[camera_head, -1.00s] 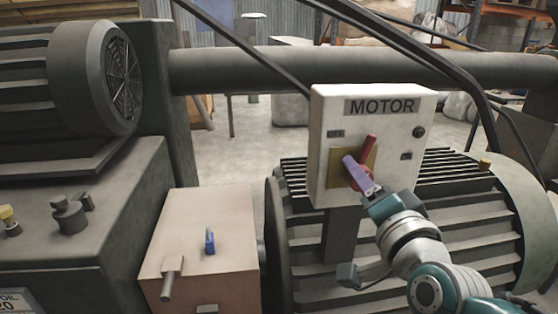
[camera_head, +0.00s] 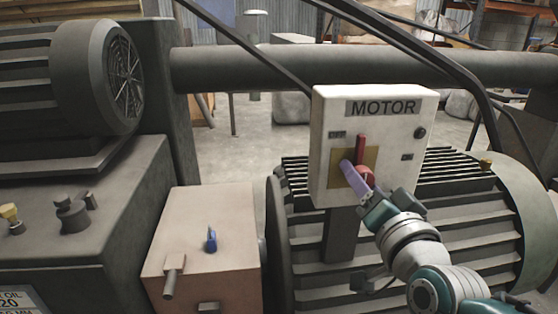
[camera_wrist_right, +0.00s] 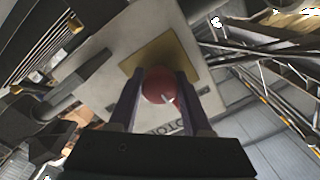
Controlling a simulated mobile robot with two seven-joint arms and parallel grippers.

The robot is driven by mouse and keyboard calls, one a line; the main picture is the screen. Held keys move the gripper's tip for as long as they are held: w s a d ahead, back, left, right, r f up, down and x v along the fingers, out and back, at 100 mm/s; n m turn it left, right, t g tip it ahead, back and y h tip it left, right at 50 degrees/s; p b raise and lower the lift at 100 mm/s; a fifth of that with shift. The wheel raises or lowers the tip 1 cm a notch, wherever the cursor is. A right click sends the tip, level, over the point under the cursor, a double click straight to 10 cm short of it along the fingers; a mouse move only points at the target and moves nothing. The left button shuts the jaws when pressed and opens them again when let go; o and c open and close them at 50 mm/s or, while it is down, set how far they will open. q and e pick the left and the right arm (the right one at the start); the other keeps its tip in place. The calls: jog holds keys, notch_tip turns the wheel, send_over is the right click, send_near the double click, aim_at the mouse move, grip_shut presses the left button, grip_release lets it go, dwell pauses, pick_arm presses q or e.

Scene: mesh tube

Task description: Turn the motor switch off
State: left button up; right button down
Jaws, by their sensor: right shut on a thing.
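The white motor box (camera_head: 383,122) carries the word MOTOR and stands above the ribbed machine. Its red rotary switch (camera_head: 361,148) sits on a yellow plate (camera_head: 337,171), with its handle pointing nearly straight up. A small label that seems to read OFF is at the upper left, and another small label is at the right. My right gripper (camera_head: 357,173) is shut on the switch, with a purple finger crossing it. In the right wrist view, the round red knob (camera_wrist_right: 159,86) sits between the two fingers. My left gripper is not in view.
A dark round button (camera_head: 419,132) is at the box's right side.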

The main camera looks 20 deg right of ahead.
jog(key=shift+c, duration=1.7)
grip_release()
jog(key=shift+s, duration=0.1)
jog(key=shift+s+a, duration=0.1)
jog(key=shift+s, duration=0.3)
jog(key=v, duration=0.9)
jog(key=shift+p, duration=0.4)
